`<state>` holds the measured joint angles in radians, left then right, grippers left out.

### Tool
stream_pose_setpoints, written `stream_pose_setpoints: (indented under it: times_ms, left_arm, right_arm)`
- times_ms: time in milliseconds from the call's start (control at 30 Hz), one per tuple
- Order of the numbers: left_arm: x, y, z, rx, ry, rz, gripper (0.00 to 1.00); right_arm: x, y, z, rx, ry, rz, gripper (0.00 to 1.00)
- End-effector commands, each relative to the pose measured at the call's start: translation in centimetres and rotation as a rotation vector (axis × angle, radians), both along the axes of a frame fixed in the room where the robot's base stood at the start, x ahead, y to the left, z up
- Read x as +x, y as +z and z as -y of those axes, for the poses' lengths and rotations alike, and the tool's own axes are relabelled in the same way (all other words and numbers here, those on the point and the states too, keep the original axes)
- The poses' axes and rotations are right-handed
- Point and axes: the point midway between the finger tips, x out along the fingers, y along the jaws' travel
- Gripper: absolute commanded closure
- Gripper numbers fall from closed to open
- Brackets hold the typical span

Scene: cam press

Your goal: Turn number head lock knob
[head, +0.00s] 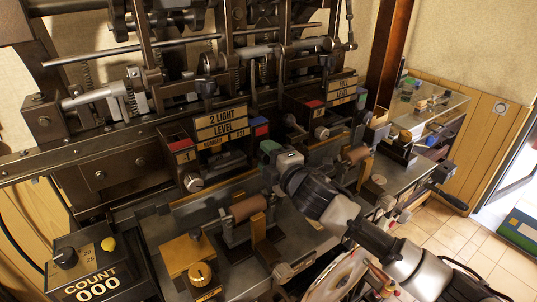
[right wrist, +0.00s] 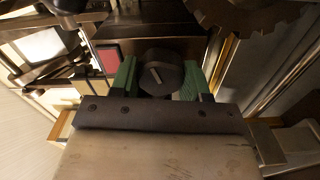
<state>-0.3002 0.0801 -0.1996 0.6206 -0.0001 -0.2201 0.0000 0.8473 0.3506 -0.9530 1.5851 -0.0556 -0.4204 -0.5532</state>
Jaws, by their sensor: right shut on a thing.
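The line leans slightly off upright. My right gripper (right wrist: 160,82) has a green finger on each side of the knob and is shut on it. There the gripper hides the knob. My left gripper is not in view.
Similar metal knobs stand to the left (head: 194,182) and right (head: 321,133) of the gripper. A roller (head: 247,207) and a yellow block with a knob (head: 200,274) lie in front. A count box (head: 92,270) is at lower left. Rods and springs crowd above.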

Motion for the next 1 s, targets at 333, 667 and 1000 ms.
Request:
stream_pose_setpoints:
  times_ms: [333,667,1000]
  left_arm:
    - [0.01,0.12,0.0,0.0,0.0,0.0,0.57]
    - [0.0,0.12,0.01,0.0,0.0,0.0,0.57]
    - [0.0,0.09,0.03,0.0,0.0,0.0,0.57]
  right_arm:
    - [-0.02,-0.08,-0.03,-0.026,0.0,0.016,0.77]
    - [-0.02,-0.09,-0.03,-0.025,0.0,0.015,0.39]
    - [-0.07,-0.06,0.02,-0.024,0.0,0.016,0.28]
